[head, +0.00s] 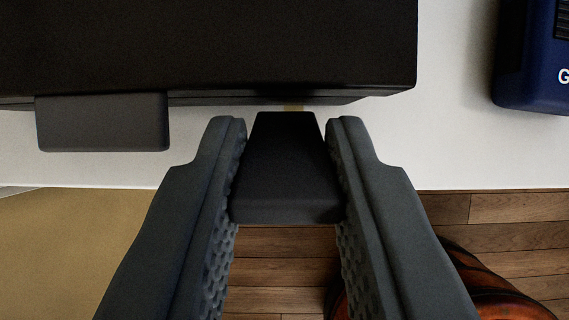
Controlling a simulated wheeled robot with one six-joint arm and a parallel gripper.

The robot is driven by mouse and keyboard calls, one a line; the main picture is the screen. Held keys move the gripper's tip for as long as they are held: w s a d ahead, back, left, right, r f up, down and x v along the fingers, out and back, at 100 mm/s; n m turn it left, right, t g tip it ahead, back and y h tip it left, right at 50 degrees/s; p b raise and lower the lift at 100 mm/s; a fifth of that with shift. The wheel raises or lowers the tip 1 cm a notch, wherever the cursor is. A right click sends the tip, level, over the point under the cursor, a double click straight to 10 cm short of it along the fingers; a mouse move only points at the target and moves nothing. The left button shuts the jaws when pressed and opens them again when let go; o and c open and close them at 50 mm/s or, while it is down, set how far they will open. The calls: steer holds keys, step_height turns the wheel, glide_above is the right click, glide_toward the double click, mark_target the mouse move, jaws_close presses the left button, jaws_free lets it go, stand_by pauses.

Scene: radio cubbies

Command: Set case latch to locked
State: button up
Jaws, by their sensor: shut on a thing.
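A black case (210,45) fills the upper left of the head view. A dark latch (287,165) sticks out from its front edge towards me, right of the middle of that edge. My gripper (287,150) is shut on this latch, with one padded finger against each side of it. A second dark latch or block (103,122) sits on the same front edge further left, apart from my gripper. A small tan patch (293,108) shows at the case edge just behind the held latch. I cannot read a locked or unlocked mark.
The case rests on a white surface (450,140) whose front edge runs below it. A blue box (535,55) with a white letter stands at the upper right. Below are a wooden floor (500,207), a tan panel (70,250) at left and a rounded orange-brown object (480,285) at lower right.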

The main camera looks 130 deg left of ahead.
steer(key=o, duration=1)
steer(key=shift+r, duration=0.1)
steer(key=v, duration=1.7)
steer(key=shift+r, duration=0.15)
steer(key=c, duration=0.3)
